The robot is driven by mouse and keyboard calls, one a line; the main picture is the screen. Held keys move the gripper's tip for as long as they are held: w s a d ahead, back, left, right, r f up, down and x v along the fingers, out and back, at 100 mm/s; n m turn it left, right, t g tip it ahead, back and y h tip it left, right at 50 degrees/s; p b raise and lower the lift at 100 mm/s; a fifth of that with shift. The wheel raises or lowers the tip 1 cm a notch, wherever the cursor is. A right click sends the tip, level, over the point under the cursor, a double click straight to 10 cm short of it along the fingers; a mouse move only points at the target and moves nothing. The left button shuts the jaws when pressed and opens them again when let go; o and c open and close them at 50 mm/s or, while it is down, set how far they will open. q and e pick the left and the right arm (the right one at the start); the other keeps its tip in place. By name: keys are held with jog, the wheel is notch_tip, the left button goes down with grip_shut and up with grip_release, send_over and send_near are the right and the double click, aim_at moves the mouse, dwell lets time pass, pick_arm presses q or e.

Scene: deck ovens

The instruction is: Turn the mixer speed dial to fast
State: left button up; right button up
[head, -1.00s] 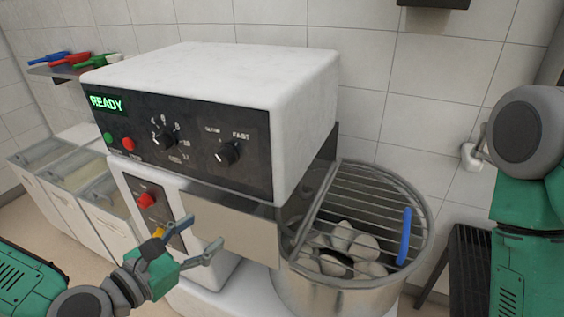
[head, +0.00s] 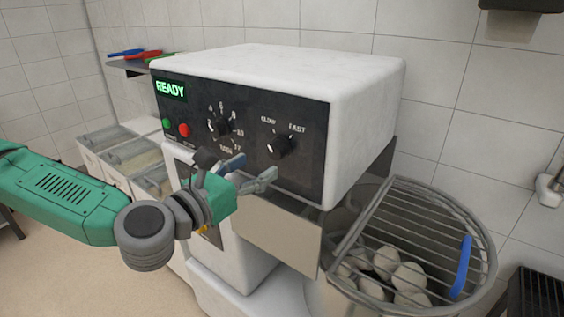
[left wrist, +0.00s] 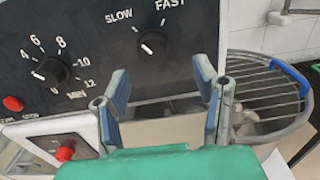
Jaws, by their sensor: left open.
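The mixer speed dial (head: 280,146) is a black knob with a white mark, between the printed words SLOW and FAST on the mixer's dark panel. The left wrist view shows it too (left wrist: 153,44), above and between my fingers. I cannot tell for sure which word its mark points to. My left gripper (head: 252,171) is open and empty, just below and to the left of the dial in the head view. Its two blue-grey fingers (left wrist: 163,82) stand apart in the left wrist view and do not visibly touch the knob. My right gripper is out of view.
A numbered timer dial (head: 220,126), a green button (head: 166,122), a red button (head: 184,130) and a lit READY display (head: 171,90) share the panel. A wire guard (head: 432,208) with a blue handle (head: 461,266) covers the bowl. Lidded bins (head: 107,138) stand at the left.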

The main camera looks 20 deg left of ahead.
aim_at(271, 151)
pick_arm(q)
jog(key=w+p, duration=0.1)
jog(key=w, duration=0.5)
jog(key=shift+w+d, duration=0.1)
jog(key=shift+w, duration=0.2)
jog(key=shift+w+d, duration=0.55)
jog(key=shift+w, duration=0.1)
jog(key=shift+w+d, duration=0.15)
jog(key=shift+d, duration=0.5)
jog(key=shift+a, duration=0.2)
jog(key=c, duration=0.6)
jog(key=shift+w+a+f, duration=0.1)
jog(key=shift+a, duration=0.05)
jog(key=c, duration=0.4)
jog(key=shift+o, duration=0.2)
jog(key=shift+a, duration=0.1)
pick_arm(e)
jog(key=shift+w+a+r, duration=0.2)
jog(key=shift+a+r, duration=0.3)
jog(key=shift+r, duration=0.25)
